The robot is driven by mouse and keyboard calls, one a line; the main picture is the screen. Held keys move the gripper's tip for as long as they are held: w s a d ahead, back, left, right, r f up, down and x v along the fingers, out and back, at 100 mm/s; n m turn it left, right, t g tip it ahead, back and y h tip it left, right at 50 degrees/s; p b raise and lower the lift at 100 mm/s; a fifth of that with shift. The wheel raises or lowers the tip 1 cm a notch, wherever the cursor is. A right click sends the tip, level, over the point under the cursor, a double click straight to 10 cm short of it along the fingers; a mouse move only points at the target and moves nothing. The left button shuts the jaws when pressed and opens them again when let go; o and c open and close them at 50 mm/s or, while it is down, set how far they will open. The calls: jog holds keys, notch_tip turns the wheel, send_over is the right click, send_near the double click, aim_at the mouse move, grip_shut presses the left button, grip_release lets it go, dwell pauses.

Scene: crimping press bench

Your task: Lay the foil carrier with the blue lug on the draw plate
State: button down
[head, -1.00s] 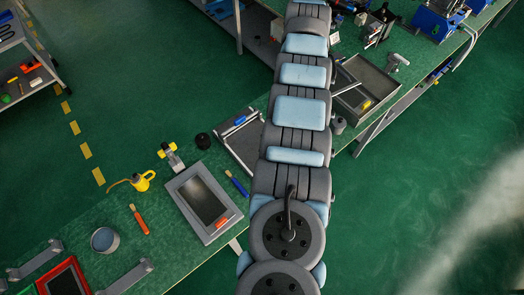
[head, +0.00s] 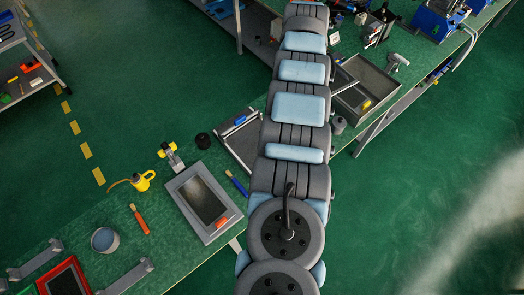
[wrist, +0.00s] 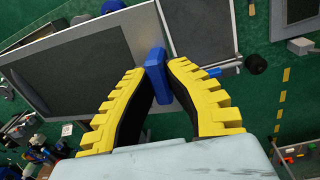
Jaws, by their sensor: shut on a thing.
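My gripper (wrist: 157,80) has yellow-and-black fingers and is shut on the blue lug (wrist: 157,68) in the wrist view. The lug sits at the edge of the foil carrier (wrist: 60,75), a light grey frame around a dark panel that fills the left of that view. The draw plate (wrist: 200,28) appears to be the dark, grey-edged panel just right of the carrier, with a blue-gripped bar along its near edge. In the head view the plate (head: 246,146) is partly behind my arm, which hides my gripper and the held carrier. The gap between carrier and plate cannot be judged.
A black round knob (head: 203,140) stands beside the plate. A grey frame with an orange lug (head: 176,188), a yellow oil can (head: 144,181) and a blue-handled tool (head: 237,184) lie nearby. An open grey tray (head: 388,83) with a yellow-marked piece stands beyond my arm.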

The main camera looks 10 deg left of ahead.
jog(key=shift+s+a, duration=0.15)
jog(key=shift+a, duration=0.05)
jog(key=shift+s+a+f, duration=0.15)
jog(key=shift+s, duration=0.05)
jog(key=shift+w, duration=0.25)
jog(key=shift+w+a+f+n, duration=0.1)
jog(key=shift+f+n, duration=0.2)
jog(key=shift+n, duration=0.1)
dwell(0.4)
jog(key=shift+r, duration=0.15)
dwell(0.5)
